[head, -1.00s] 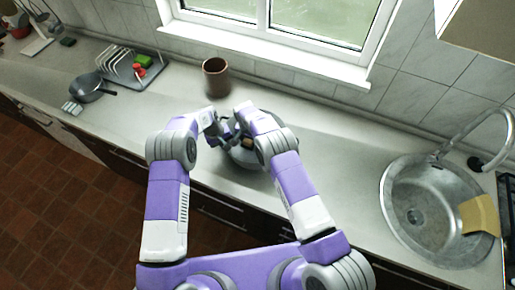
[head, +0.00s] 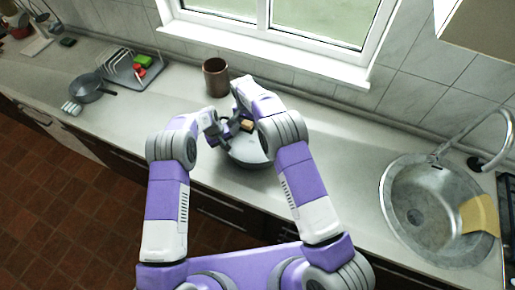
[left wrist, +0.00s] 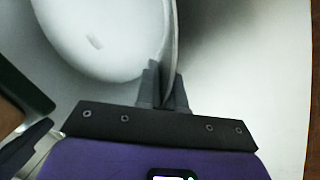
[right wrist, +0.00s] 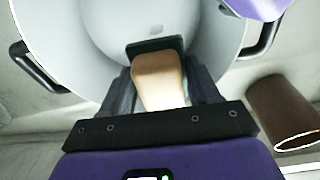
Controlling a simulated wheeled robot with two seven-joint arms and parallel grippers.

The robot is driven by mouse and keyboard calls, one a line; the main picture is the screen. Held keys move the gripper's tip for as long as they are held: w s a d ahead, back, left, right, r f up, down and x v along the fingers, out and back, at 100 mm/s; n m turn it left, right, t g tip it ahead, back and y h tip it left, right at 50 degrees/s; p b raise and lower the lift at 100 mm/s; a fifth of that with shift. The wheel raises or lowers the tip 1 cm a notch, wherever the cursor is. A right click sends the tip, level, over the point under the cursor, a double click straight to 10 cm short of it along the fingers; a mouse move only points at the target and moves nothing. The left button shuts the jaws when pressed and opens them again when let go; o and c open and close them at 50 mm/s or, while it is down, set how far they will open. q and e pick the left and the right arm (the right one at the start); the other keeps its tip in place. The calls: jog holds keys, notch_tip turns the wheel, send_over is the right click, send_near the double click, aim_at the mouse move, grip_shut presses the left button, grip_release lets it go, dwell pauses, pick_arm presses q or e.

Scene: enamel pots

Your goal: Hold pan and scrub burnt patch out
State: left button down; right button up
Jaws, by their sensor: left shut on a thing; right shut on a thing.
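The pan (head: 252,152) is a pale grey enamel vessel on the counter, with black side handles that show in the right wrist view (right wrist: 45,70). My left gripper (head: 222,136) is shut on the pan's rim, which stands between its fingers in the left wrist view (left wrist: 166,85). A small, faint grey patch (left wrist: 95,42) shows on the pan's inside. My right gripper (right wrist: 160,95) is shut on a scrubber (right wrist: 158,78), tan with a dark green pad, inside the pan. The scrubber also shows in the head view (head: 247,125). Whether its pad touches the pan is unclear.
A brown cup (head: 215,78) stands close behind the pan. A dish rack (head: 135,66) and a dark frying pan (head: 88,88) are at the left. A round sink (head: 430,215) with a yellow cloth (head: 479,215) is at the right. The counter between pan and sink is clear.

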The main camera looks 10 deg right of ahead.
jog(key=shift+r, duration=0.15)
jog(key=d, duration=1)
jog(key=shift+a, duration=0.1)
dwell(0.4)
send_over(250, 142)
jog(key=shift+s+a, duration=0.1)
jog(key=shift+s, duration=0.15)
jog(key=shift+f, duration=4.85)
jog(key=shift+f, duration=1.5)
